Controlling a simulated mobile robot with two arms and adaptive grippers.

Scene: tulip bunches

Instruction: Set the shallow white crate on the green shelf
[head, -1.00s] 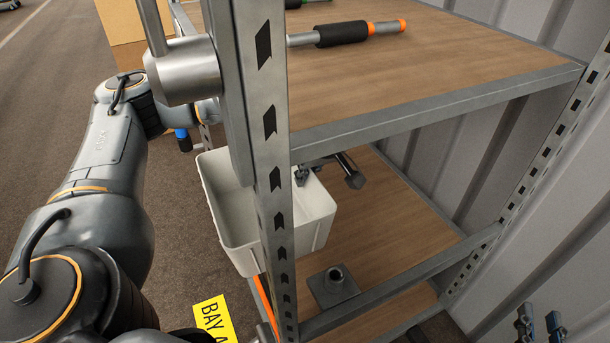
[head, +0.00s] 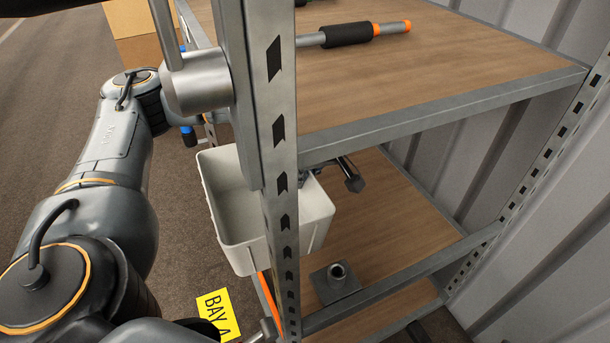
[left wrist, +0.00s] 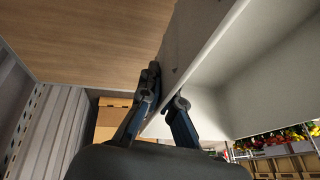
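The shallow white crate (head: 231,217) hangs at the side of the metal rack, partly behind the front post and level with the gap above the lower wooden board. It looks empty where I can see inside. In the left wrist view my left gripper (left wrist: 166,95) has its two fingers on either side of the crate's white wall (left wrist: 205,45), gripping it near the rim. In the head view the post mostly hides this gripper (head: 308,174). No green shelf shows in either view. My right gripper is out of view.
The rack post (head: 278,190) stands close in front of the crate. The upper board (head: 440,70) holds a black-and-orange handled tool (head: 350,35). The lower board (head: 400,235) carries a metal base with a socket (head: 336,280). A yellow bay label (head: 217,312) is low at left.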

